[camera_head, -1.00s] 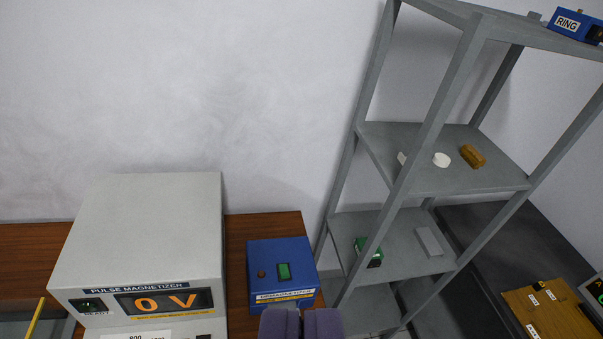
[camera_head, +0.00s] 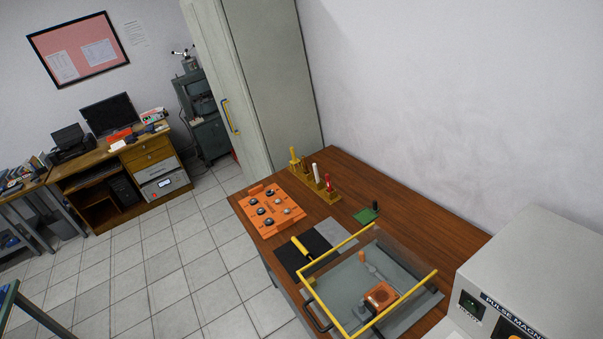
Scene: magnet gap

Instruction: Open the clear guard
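The clear guard (camera_head: 405,262) is a see-through panel with a yellow frame, at the lower right on the wooden bench. Its yellow bars stand over a grey plate (camera_head: 345,283). An orange block (camera_head: 380,296) and a small orange-brown tool sit inside the framed area. A dark curved handle shows at the guard's near left side. I cannot tell for sure whether the guard is shut. My gripper is not in this view.
The grey pulse magnetizer (camera_head: 530,265) stands right of the guard. Left of it on the bench are an orange tray (camera_head: 271,211) with dark round pieces, a tool rack (camera_head: 315,183) and a black mat (camera_head: 300,254). Tiled floor (camera_head: 190,265) is clear at the left.

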